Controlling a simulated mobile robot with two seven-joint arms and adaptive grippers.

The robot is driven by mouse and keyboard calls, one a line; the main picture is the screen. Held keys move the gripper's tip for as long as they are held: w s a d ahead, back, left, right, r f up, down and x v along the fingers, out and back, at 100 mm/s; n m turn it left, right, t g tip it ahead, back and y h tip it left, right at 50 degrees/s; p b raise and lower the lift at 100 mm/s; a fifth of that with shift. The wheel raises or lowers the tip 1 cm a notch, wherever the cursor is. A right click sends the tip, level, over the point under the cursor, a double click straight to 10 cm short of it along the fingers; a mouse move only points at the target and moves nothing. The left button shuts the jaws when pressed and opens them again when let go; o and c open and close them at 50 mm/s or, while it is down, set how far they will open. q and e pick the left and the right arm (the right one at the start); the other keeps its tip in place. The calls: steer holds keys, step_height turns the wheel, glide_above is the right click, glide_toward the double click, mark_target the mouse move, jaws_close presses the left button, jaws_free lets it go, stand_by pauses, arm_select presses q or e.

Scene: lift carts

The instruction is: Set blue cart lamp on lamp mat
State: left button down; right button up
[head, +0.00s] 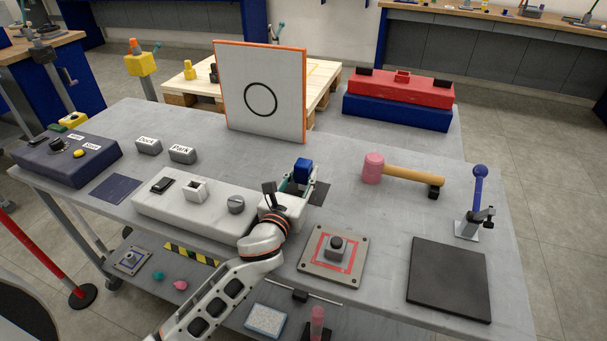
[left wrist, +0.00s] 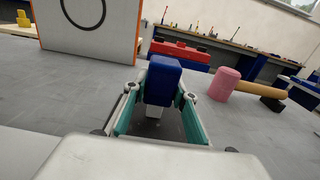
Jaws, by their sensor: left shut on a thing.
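The blue cart lamp (head: 302,170) has a blue block head and stands roughly upright between the fingers of my left gripper (head: 296,183). In the left wrist view the lamp (left wrist: 163,80) shows a small pale foot below its head, with the teal-padded fingers on either side. The gripper is shut on it. A dark square patch, which looks like the lamp mat (head: 320,194), lies under and just right of the lamp, partly hidden by gripper and lamp. I cannot tell whether the foot touches it. My right gripper is not in view.
An orange-edged white panel with a ring (head: 262,90) stands behind the lamp. A pink-headed mallet (head: 374,168) lies to the right. A white switch box (head: 170,204) sits left, a red-framed button plate (head: 334,256) in front, and a black pad (head: 450,280) at front right.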

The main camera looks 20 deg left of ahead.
arm_select(q)
steer(key=c, duration=1.6)
jaws_free()
steer(key=shift+f, duration=0.15)
steer(key=shift+c, duration=0.2)
steer(key=shift+s+r, duration=0.15)
steer(key=shift+r, duration=0.05)
steer(key=s, duration=1)
steer(key=shift+s+a+p, duration=0.15)
steer(key=shift+p, duration=0.15)
steer(key=shift+s, duration=0.7)
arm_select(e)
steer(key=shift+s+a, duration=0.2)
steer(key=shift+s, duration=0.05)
arm_select(q)
steer(key=shift+s, duration=0.1)
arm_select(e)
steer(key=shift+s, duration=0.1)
